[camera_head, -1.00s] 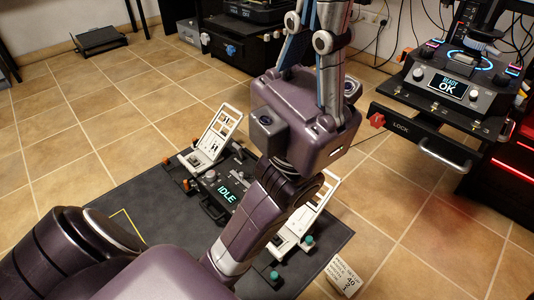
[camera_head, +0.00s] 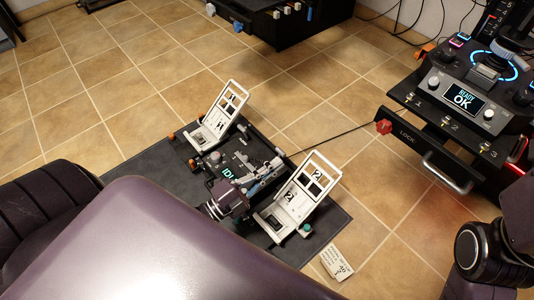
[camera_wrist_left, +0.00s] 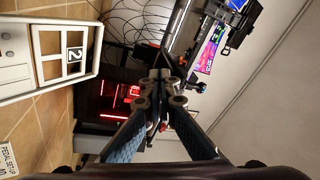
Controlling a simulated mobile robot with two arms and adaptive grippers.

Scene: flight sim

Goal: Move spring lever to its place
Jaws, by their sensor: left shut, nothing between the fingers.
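I cannot make out a spring lever for certain in these views. My left gripper (camera_head: 279,170) is low over the pedal unit, between the two white pedals, with its bluish fingers shut and empty. In the left wrist view its closed fingertips (camera_wrist_left: 160,76) point away from the camera with nothing between them. The white pedal marked 2 (camera_head: 306,190) stands tilted just right of the gripper; it also shows in the left wrist view (camera_wrist_left: 68,62). The other white pedal (camera_head: 219,118) stands behind and to the left. My left wrist partly hides the display between them. My right gripper is out of view.
The pedal unit stands on a dark mat (camera_head: 135,177) on the tiled floor. A white setup card (camera_head: 336,263) lies at the mat's front right edge. Floor tiles between are clear.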

